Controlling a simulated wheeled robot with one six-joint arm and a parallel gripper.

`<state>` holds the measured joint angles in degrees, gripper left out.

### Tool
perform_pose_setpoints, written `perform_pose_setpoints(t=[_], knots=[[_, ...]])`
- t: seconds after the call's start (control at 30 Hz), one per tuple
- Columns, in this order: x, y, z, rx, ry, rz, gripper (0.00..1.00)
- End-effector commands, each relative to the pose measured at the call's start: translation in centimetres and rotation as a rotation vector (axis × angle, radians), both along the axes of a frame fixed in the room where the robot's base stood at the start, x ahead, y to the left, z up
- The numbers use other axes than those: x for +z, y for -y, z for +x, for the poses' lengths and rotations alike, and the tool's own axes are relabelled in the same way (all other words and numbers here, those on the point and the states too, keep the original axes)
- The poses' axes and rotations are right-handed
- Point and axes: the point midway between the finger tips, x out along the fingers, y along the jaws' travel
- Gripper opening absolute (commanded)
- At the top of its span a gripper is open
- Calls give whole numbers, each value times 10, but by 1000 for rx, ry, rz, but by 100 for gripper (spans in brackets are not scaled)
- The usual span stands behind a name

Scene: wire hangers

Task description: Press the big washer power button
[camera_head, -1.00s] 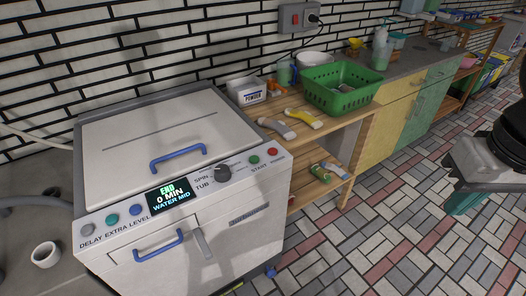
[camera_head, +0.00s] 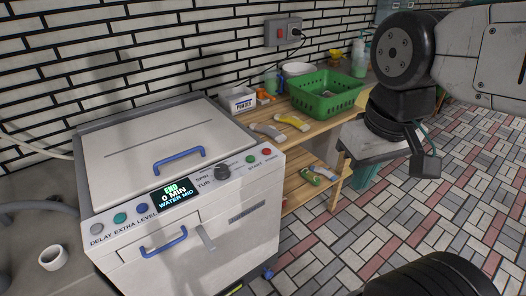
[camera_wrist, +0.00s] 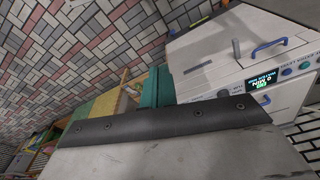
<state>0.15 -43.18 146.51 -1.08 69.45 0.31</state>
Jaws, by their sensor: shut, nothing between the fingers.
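The washer (camera_head: 190,240) stands at the left, white, with a sloped control panel. Its red power button (camera_head: 266,152) is at the panel's right end, beside the green start button (camera_head: 251,159). The display (camera_head: 174,195) reads END, 0 MIN, WATER MID. My gripper (camera_head: 362,175) hangs to the right of the washer, apart from the buttons, its teal fingers partly hidden behind the wrist housing. In the wrist view the teal fingers (camera_wrist: 156,87) are together and empty, and the washer (camera_wrist: 228,60) is at the right. I cannot make out the power button there.
A wooden shelf (camera_head: 292,118) right of the washer holds a green basket (camera_head: 326,95), a powder box (camera_head: 238,100) and brushes. Bottles lie on its lower shelf (camera_head: 315,178). A red-switched wall outlet (camera_head: 284,32) is above.

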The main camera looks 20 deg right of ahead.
Motion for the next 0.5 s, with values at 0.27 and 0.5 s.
perform_pose_setpoints(t=[0.27, 0.5], knots=[[11, 61, 108, 50, 223, -296, 0], [19, 78, 273, 421, 559, -523, 0]])
